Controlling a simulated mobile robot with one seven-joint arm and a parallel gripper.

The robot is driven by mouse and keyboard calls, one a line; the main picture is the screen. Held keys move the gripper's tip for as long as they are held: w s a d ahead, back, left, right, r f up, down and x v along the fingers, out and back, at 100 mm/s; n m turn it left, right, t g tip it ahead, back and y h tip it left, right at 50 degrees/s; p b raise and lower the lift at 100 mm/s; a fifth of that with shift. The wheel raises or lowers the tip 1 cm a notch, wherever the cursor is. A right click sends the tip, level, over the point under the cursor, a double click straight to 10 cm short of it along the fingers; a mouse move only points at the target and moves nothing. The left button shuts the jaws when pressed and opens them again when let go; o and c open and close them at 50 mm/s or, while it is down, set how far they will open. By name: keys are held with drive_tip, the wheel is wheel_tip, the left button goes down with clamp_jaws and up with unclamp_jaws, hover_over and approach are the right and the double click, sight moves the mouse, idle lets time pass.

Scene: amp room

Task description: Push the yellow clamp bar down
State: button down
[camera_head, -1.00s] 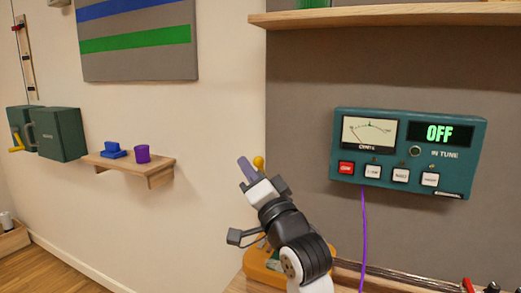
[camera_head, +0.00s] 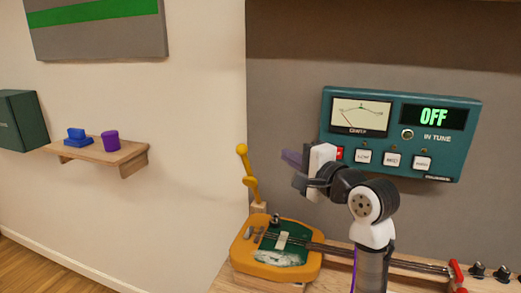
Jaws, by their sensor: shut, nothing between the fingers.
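The yellow clamp bar (camera_head: 246,177) stands nearly upright, with a round knob at its top, at the back left of an orange instrument-like body (camera_head: 244,258). My gripper (camera_head: 291,159) is shut and empty.
A teal tuner panel (camera_head: 470,118) reading OFF hangs on the grey board behind my arm. A rod (camera_head: 400,270) runs right along the bench to a red part (camera_head: 457,275) and black knobs. A wall shelf (camera_head: 110,158) at left holds blue and purple pieces.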

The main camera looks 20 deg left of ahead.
drive_tip(key=w+a+p, duration=0.2)
drive_tip(key=a+p, duration=0.2)
drive_tip(key=a, duration=0.5)
drive_tip(key=shift+w, duration=0.25)
drive_tip(key=shift+f, duration=0.1)
